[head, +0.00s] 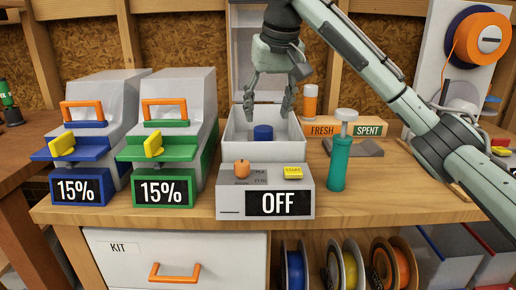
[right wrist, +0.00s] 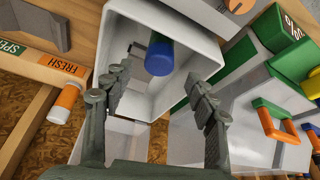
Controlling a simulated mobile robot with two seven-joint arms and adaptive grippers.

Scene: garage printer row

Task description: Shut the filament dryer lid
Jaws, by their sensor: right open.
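The filament dryer (head: 228,200) is a white box on the bench, with a display reading OFF, an orange knob and a yellow button on its front. Its top is open, and a blue cylinder (head: 263,132) stands inside. The lid (head: 243,45) stands raised at the back, partly hidden by my right arm. My right gripper (head: 268,103) is open and empty above the back part of the opening, in front of the lid. In the right wrist view its fingers (right wrist: 158,82) are spread near the box rim, with the blue cylinder (right wrist: 160,55) beyond. My left gripper is not in view.
Two printers with 15% displays, one blue (head: 95,100) and one green (head: 185,100), stand left of the dryer. A teal bottle (head: 338,163) stands close at right.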

